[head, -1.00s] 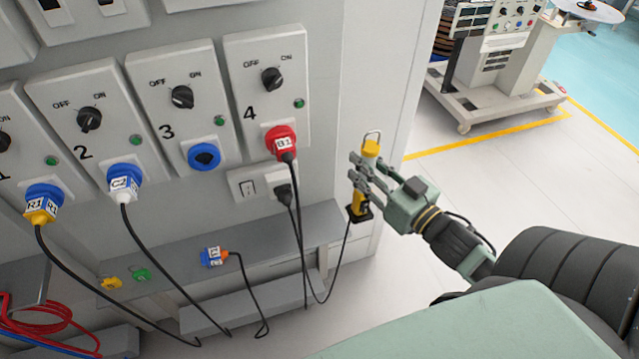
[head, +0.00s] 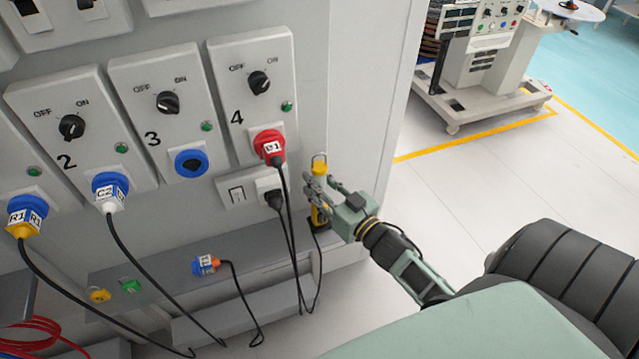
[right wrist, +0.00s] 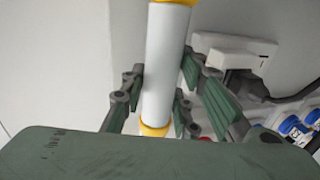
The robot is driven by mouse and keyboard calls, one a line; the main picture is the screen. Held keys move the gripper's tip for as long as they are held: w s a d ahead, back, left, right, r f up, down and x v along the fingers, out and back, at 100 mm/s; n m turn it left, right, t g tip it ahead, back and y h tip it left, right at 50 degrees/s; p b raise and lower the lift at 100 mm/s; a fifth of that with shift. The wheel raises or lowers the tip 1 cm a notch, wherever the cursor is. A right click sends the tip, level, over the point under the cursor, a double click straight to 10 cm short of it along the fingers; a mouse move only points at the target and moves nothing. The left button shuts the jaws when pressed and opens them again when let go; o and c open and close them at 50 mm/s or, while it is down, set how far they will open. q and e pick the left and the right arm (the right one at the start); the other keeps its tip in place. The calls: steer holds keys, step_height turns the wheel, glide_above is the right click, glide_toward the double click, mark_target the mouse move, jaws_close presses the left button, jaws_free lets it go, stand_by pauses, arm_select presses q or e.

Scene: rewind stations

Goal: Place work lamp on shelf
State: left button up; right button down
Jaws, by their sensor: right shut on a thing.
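The work lamp (head: 320,167), with yellow ends, a white tube and a hook on top, stands about upright in my right gripper (head: 316,191). In the right wrist view the fingers close around the lamp's white tube (right wrist: 168,65). The shelf (head: 262,256) is a grey ledge along the foot of the panel wall. The fingers hide part of the lamp. My left gripper is out of view.
A blue-and-orange plug (head: 205,265), a green cap (head: 131,286) and a yellow cap (head: 99,296) lie on the shelf. A red plug (head: 268,146) and black cables hang just left of the lamp. Open floor lies to the right.

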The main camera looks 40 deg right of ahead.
steer(key=c, duration=1.4)
jaws_free()
steer(key=shift+o, duration=0.2)
